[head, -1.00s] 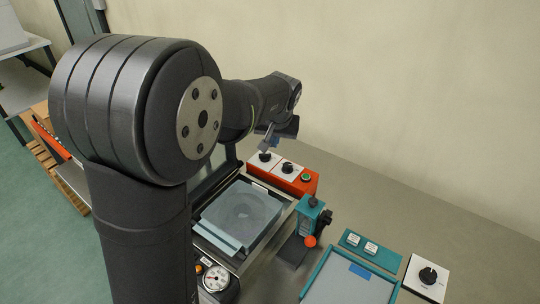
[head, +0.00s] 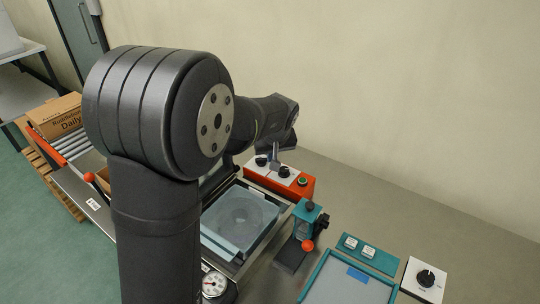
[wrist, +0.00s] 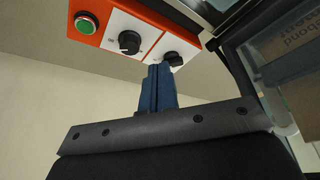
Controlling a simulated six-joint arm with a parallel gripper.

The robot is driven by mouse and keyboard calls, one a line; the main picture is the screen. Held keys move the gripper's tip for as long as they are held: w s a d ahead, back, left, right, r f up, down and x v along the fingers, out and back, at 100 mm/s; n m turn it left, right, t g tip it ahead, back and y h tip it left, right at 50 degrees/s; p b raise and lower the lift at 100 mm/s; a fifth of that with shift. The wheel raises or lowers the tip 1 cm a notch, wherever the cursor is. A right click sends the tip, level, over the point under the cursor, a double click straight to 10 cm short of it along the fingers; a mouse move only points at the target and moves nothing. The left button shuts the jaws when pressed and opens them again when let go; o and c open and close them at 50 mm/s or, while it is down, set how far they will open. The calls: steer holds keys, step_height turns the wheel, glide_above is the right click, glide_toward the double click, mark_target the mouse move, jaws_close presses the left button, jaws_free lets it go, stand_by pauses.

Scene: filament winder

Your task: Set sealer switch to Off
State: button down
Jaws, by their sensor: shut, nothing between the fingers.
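An orange control box (head: 307,190) stands behind the machine with the clear tray. Its white plates carry two black knobs, a left one (head: 261,161) and a right one (head: 284,171), with a green button (head: 303,181) beside them. The labels are too small to read, so I cannot tell which knob is the sealer switch. In the wrist view, the knob by the green button (wrist: 86,24) is at the upper middle (wrist: 130,42), and the other (wrist: 173,58) is just beyond my fingertips. My gripper (wrist: 158,68) is shut and empty, close to that knob; contact is unclear.
A teal clamp with an orange ball (head: 307,245) stands right of the clear-topped tray (head: 240,218). A separate black knob on a white plate (head: 426,277) is at the far right, beside a teal-framed panel (head: 350,280). The bench behind is bare.

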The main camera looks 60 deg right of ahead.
mark_target(261, 161)
steer(key=x, duration=0.8)
steer(key=shift+w+d+f, duration=0.1)
steer(key=shift+w+f, duration=0.05)
steer(key=shift+f, duration=0.2)
steer(key=shift+w+d+r, duration=0.2)
steer(key=shift+w+d, duration=0.65)
steer(key=shift+w, duration=0.1)
steer(key=shift+w+d, duration=0.4)
